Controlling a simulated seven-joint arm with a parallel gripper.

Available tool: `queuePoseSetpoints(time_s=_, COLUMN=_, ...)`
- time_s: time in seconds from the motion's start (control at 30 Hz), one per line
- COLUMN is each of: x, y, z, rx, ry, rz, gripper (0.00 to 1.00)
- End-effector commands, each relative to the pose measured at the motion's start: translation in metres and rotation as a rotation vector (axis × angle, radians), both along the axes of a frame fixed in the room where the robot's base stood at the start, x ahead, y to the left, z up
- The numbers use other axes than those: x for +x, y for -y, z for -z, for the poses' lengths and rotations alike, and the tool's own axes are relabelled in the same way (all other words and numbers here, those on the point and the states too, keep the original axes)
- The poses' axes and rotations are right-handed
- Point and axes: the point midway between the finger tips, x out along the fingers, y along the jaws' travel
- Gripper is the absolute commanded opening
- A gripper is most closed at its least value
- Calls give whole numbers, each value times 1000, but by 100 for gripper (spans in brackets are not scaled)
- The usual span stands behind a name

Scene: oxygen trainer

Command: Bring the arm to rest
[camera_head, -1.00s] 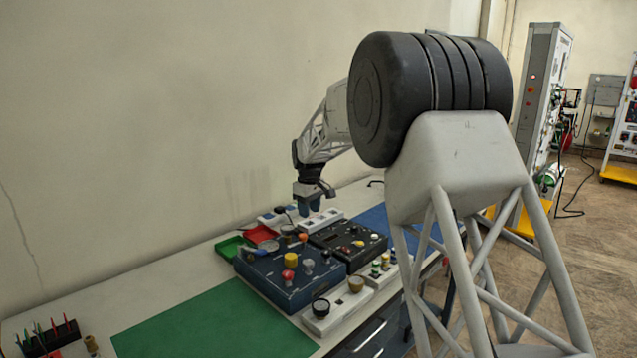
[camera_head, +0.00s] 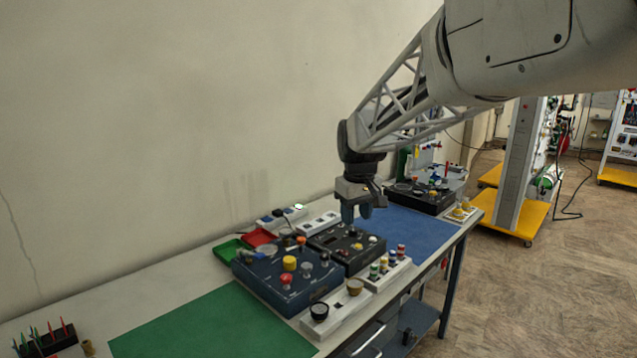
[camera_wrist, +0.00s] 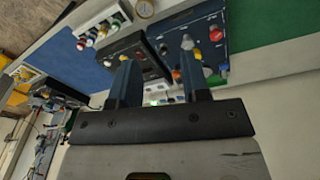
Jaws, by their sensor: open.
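My gripper (camera_head: 361,204) hangs above the workbench, over the back of the black control box, near the blue mat. Its two blue fingers stand apart with nothing between them; in the wrist view the open gripper (camera_wrist: 158,80) shows the same. The black control box (camera_head: 338,262) with small knobs lies below it. A larger dark blue panel box (camera_head: 262,278) with a yellow knob and other knobs stands to its left. My arm reaches in from the upper right, and the gripper points down. I cannot tell its exact height over the bench.
A green mat (camera_head: 205,325) and a blue mat (camera_head: 425,228) lie bare on the bench. Red (camera_head: 259,236) and green (camera_head: 228,249) trays sit behind the blue panel. Another black box (camera_head: 420,198) stands at the far end. A dark rack (camera_head: 48,340) of probes is at the near left.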

Motion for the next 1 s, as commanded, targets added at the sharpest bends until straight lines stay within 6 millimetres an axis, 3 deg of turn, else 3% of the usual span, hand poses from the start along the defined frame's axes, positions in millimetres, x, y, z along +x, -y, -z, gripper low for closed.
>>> queuePoseSetpoints(time_s=0.47, x=-128, y=45, z=-9, rx=19, ry=41, rz=173, gripper=43)
queuePoseSetpoints(time_s=1.0, x=-270, y=79, z=15, rx=45, ry=88, rz=365, gripper=43)
